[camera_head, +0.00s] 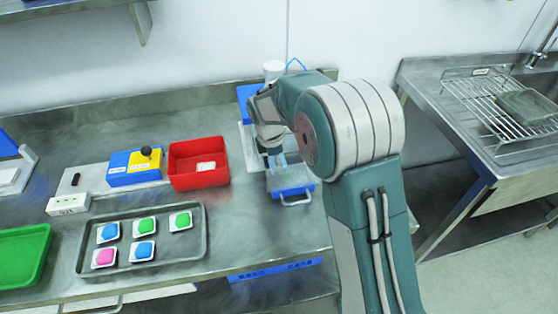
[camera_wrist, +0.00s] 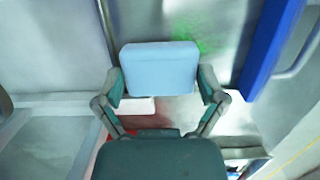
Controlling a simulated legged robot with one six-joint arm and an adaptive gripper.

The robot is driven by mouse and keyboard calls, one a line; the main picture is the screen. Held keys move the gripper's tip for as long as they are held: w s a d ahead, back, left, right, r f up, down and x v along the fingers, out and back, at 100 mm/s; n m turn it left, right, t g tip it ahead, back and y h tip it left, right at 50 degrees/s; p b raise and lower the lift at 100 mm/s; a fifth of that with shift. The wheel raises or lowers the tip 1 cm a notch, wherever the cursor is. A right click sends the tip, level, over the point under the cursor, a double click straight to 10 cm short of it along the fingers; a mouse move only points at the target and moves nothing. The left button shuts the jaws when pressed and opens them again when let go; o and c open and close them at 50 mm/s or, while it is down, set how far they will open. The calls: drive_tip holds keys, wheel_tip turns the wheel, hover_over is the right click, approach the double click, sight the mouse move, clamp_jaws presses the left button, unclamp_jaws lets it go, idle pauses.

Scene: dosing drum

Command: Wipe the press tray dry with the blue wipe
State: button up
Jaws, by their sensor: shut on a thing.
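My gripper (camera_head: 272,152) is shut on the light blue wipe (camera_wrist: 160,70), a block-like pad held between its two fingertips in the wrist view. In the head view only a little pale blue of the wipe (camera_head: 281,160) shows below the fingers. The press tray (camera_head: 283,180) looks like the grey drawer with a blue front and a metal handle, directly below my gripper. In the wrist view its grey surface (camera_wrist: 222,50) lies behind the wipe, with a faint green smear beside the wipe. I cannot tell whether the wipe touches the tray.
The press (camera_head: 247,95) with blue parts stands behind, partly hidden by my arm. A red bin (camera_head: 186,181) and a blue-yellow box (camera_head: 122,180) stand left. A metal tray (camera_head: 185,248) holds several coloured pieces; a green tray (camera_head: 40,230) is farther left. A sink (camera_head: 520,165) is at right.

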drive_tip(key=shift+d, duration=0.1)
drive_tip(key=shift+w+d+r, duration=0.2)
drive_tip(key=shift+d+r, duration=0.4)
drive_tip(key=shift+d, duration=0.35)
drive_tip(key=shift+s+d, duration=0.2)
drive_tip(key=shift+s, duration=0.75)
drive_tip(key=shift+s+d, duration=0.2)
drive_tip(key=shift+s, duration=0.75)
drive_tip(key=shift+f, duration=0.85)
drive_tip(key=shift+d, duration=0.15)
